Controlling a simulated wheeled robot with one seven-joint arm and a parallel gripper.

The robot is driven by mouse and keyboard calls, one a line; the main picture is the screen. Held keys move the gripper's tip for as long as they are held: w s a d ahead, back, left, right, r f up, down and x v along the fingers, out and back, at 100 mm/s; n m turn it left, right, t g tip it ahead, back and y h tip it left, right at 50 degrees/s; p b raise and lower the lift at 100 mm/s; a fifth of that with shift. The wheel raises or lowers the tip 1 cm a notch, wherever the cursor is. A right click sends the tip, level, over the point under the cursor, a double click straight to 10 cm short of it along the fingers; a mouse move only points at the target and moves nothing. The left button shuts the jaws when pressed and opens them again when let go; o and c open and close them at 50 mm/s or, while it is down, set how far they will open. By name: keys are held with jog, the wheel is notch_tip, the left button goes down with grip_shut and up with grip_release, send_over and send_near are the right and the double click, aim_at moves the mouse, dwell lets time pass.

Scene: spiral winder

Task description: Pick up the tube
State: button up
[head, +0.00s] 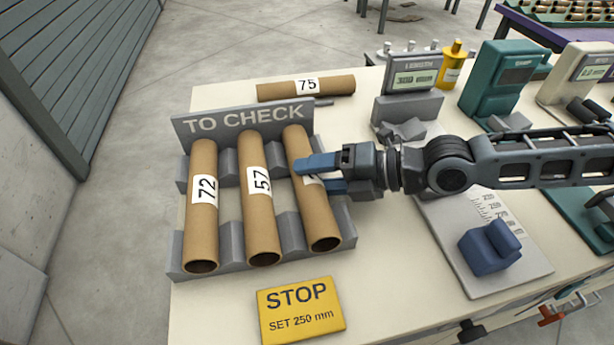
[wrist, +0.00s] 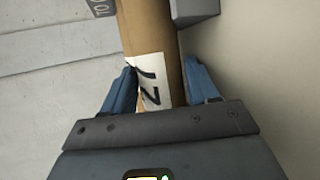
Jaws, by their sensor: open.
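Three brown cardboard tubes lie side by side in the grey "TO CHECK" rack: the left tube (head: 200,232) labelled 72, the middle tube (head: 261,225) labelled 57, and the right tube (head: 317,222). A fourth tube (head: 275,91), labelled 75, lies behind the rack. My gripper (head: 313,175) is open over the right tube and covers most of its label in the head view. In the wrist view a tube (wrist: 150,35) lies between my gripper's two blue fingers (wrist: 160,70), its white label partly hidden by the gripper. I cannot tell whether the fingers touch it.
The grey rack (head: 243,117) stands on the cream table. A yellow "STOP SET 250 mm" sign (head: 300,309) lies in front. A grey scaled board (head: 505,275) with a blue block (head: 489,248) is right of the rack. Display devices (head: 411,80) stand behind.

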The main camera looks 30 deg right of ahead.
jog(key=c, duration=0.7)
jog(key=shift+r, duration=0.15)
